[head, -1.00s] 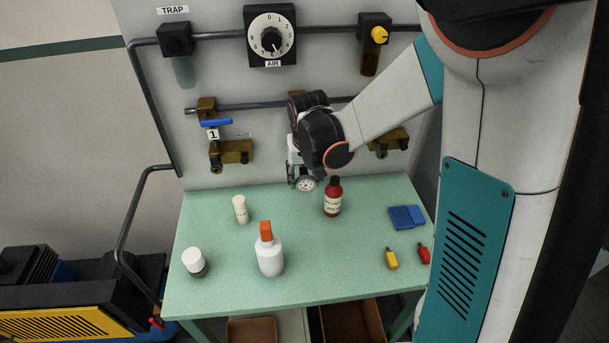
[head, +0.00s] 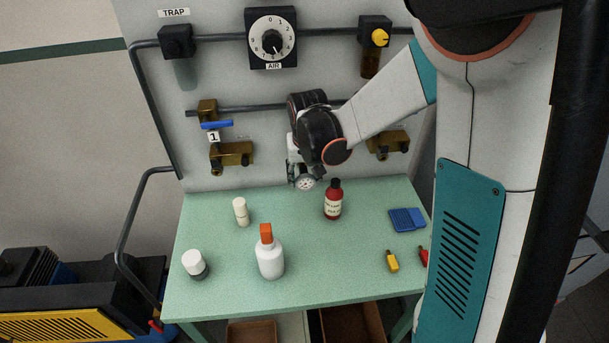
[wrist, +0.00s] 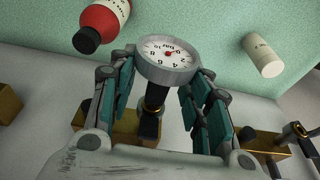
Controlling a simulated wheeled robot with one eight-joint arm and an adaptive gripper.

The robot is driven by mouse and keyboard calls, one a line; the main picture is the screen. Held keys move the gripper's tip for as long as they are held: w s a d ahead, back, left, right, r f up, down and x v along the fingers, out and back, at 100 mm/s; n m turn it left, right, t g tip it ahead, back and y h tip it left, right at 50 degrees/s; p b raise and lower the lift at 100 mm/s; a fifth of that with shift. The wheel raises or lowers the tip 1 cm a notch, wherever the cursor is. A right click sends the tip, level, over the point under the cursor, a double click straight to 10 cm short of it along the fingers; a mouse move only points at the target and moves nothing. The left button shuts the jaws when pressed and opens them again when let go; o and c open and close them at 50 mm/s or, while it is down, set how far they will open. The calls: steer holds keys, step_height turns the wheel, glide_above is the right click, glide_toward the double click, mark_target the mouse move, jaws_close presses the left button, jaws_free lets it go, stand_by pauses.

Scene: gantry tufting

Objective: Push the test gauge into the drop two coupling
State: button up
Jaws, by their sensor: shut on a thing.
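The test gauge (head: 305,183) has a round white dial and a metal rim. My gripper (head: 301,171) is shut on it in front of the wall panel. In the wrist view the gauge (wrist: 168,60) sits between the two teal-padded fingers, dial towards the camera. A dark stem with a brass ring (wrist: 153,100) runs behind it towards the middle brass drop block (wrist: 118,125). The fingers and gauge hide part of this block, so I cannot tell whether the stem is inside its coupling. In the head view my arm hides drop two.
Drop one (head: 232,153) with its blue lever is left of my gripper; another brass drop (head: 388,145) is to the right.

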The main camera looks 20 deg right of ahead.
steer(key=shift+w+d, duration=0.1)
steer(key=shift+w, duration=0.4)
steer(key=shift+s, duration=0.15)
stand_by(1.1)
steer(key=o, duration=1.3)
steer(key=shift+c, duration=0.2)
steer(key=v, duration=1.2)
steer(key=shift+s+b, duration=0.1)
steer(key=shift+b, duration=0.2)
